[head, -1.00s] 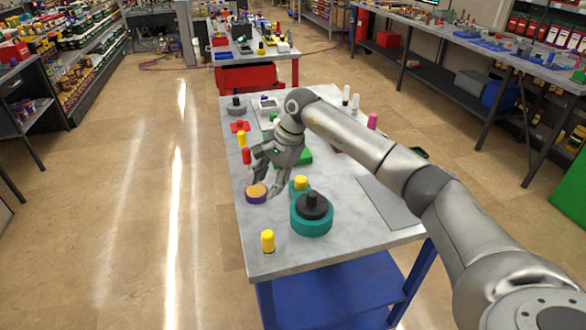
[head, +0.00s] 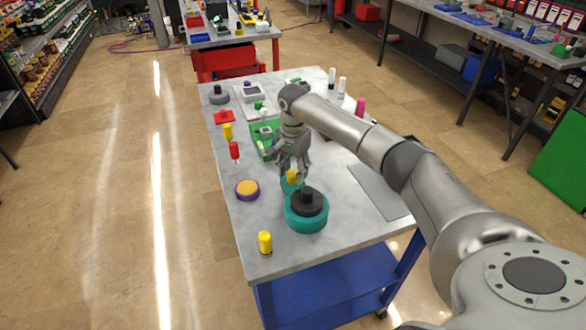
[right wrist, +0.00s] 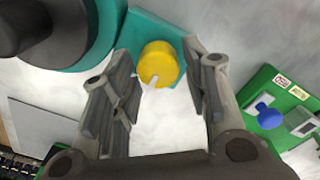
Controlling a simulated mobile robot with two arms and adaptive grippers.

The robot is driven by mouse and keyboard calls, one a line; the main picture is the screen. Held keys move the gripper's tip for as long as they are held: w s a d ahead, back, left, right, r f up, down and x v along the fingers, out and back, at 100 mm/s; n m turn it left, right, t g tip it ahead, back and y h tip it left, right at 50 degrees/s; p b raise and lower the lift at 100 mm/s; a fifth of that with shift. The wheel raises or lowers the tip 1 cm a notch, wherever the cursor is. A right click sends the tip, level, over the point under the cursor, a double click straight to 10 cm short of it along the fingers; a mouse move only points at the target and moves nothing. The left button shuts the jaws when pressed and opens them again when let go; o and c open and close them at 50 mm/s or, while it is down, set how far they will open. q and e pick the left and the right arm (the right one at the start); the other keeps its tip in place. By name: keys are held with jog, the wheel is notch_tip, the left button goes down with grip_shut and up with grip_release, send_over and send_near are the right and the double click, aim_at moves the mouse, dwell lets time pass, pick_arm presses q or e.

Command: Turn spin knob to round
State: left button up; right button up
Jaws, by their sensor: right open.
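The spin knob is a yellow round knob with a pale pointer mark (right wrist: 158,65), on the teal base of the vacuum pump (right wrist: 150,25). In the head view the yellow knob (head: 292,177) shows just under my right gripper (head: 294,171), beside the black-topped teal round part of the pump (head: 306,222). In the right wrist view my right gripper (right wrist: 165,85) is open, with one finger on each side of the knob and gaps between. The fingers do not appear to touch it. My left gripper is in neither view.
A purple and orange round piece (head: 247,190) and a yellow cylinder (head: 265,242) stand on the grey tabletop (head: 345,225). A green device with a blue knob (right wrist: 270,116) lies to the right in the wrist view. A red-topped piece (head: 235,150) stands at the table's left side.

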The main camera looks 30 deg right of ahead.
jog(key=shift+s+f, duration=0.1)
jog(key=shift+f, duration=0.45)
jog(key=c, duration=0.7)
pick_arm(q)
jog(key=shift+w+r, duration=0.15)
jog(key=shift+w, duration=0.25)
pick_arm(e)
jog(key=shift+c, duration=0.2)
